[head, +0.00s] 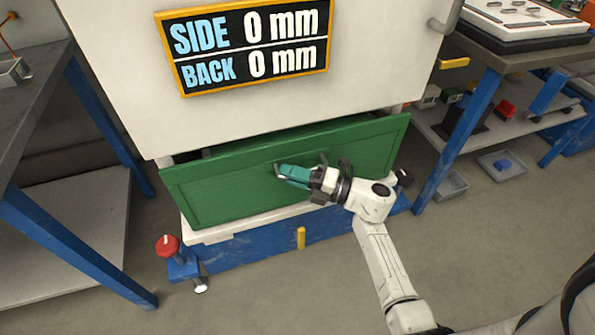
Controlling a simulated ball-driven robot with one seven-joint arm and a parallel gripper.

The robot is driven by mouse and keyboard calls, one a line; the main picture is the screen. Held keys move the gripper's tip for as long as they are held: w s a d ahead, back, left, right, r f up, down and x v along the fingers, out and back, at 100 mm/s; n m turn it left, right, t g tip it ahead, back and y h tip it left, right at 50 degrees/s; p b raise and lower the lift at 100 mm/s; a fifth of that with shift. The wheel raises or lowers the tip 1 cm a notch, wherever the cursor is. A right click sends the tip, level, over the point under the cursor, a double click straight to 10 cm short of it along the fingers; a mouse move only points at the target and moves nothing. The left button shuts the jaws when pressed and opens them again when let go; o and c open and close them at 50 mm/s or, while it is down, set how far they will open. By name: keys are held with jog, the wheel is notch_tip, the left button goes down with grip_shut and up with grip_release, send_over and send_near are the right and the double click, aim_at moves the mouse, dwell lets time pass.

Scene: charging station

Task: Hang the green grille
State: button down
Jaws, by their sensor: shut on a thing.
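The green grille (230,185) is a wide framed panel in front of the lower opening of the white cabinet (120,75). Its top edge tilts out from the cabinet, with a dark gap behind it at the upper left. My gripper (282,172), with teal fingers, is shut on the grille near the middle of its face. The fingers cover the exact grip point. The grille's lower edge is close above a white ledge (225,232); I cannot tell whether they touch. Any hooks behind the grille are hidden.
A sign (245,45) on the cabinet reads SIDE 0 mm and BACK 0 mm. A blue base (260,255) carries a red knob (167,245) at left and a yellow tab (301,238). Blue-legged tables flank both sides. The floor in front is clear.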

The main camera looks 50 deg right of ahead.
dwell(0.9)
jog(key=shift+r+p, duration=0.8)
jog(key=shift+r, duration=0.75)
jog(key=shift+s+d+r, duration=0.1)
jog(key=shift+s+r, duration=0.05)
jog(key=shift+r, duration=0.2)
jog(key=r+p+v, duration=0.2)
jog(key=v, duration=1.5)
jog(key=shift+s+r, duration=0.2)
jog(key=shift+s, duration=0.25)
jog(key=shift+r+p, duration=0.8)
jog(key=shift+r, duration=0.25)
